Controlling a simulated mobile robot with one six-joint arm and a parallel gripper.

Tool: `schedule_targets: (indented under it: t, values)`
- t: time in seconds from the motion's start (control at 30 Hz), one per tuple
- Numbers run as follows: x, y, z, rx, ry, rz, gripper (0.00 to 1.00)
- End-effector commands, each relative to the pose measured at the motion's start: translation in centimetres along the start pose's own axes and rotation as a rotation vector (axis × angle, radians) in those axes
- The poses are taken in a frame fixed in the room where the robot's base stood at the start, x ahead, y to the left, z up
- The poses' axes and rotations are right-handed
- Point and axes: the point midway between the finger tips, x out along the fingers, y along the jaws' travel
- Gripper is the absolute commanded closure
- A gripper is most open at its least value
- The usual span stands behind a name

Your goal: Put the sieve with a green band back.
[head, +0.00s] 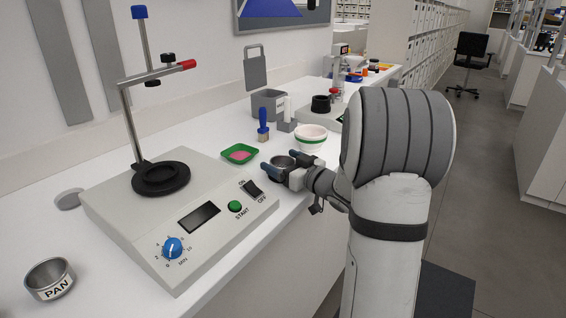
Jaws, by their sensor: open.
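My gripper (282,165) is open low over the bench, to the right of the grey shaker machine. A white bowl (312,131) with a green band stands just behind the gripper. The shaker (120,220) has an empty-looking black ring seat (160,179) under a clamp arm (155,75). A metal pan (50,279) marked PAN stands at the front left.
A green tray (240,153) with pink powder and a blue-handled brush (263,125) are behind the shaker. A grey bin (268,104) and another instrument (330,110) stand further back. The white bench (245,287) is clear in front of the shaker.

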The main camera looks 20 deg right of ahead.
Motion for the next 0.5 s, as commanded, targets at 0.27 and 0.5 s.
schedule_targets:
  t: [0.27, 0.5]
  values:
    - [-0.8, 0.0, -0.1, 0.000, 0.001, 0.001, 0.14]
    - [-5.4, 0.1, -0.1, 0.000, 0.000, 0.005, 0.14]
